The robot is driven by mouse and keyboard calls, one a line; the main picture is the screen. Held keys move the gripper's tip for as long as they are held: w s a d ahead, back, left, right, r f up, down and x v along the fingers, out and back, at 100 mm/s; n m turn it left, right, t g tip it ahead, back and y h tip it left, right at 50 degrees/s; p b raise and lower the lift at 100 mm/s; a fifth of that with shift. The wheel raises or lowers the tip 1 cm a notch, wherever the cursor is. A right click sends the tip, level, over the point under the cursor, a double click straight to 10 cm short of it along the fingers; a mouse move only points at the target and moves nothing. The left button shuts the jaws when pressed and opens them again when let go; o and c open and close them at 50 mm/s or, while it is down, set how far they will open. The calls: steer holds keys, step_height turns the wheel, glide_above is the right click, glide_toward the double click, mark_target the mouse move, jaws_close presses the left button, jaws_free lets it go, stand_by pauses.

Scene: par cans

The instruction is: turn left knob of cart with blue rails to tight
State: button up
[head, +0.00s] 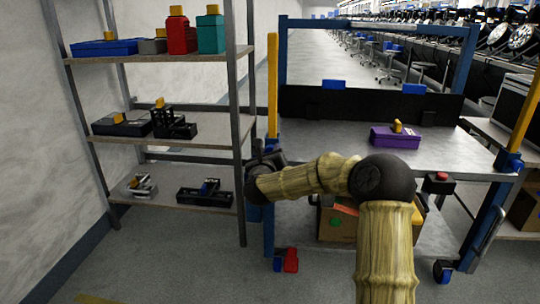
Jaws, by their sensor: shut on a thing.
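The cart with blue rails (286,50) stands in the middle and right, with a grey worktop (340,150) and yellow uprights (272,80) at its front corners. My gripper (262,160) is at the cart's front left corner, by the foot of the left yellow upright. It is shut on the left knob there. The knob is mostly hidden behind my dark gripper, so I cannot see which way it is turned. A blue clamp with a matching knob (508,161) shows at the right upright.
A purple box (396,137) lies on the worktop, and a red button (441,177) is on its front edge. A cardboard box (337,222) sits below. A grey shelf rack (243,130) with toolboxes stands close left of my gripper.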

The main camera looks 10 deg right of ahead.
steer(key=shift+f, duration=0.15)
steer(key=o, duration=1)
steer(key=p+v, duration=0.5)
steer(key=v, duration=1.2)
steer(key=shift+s, duration=0.2)
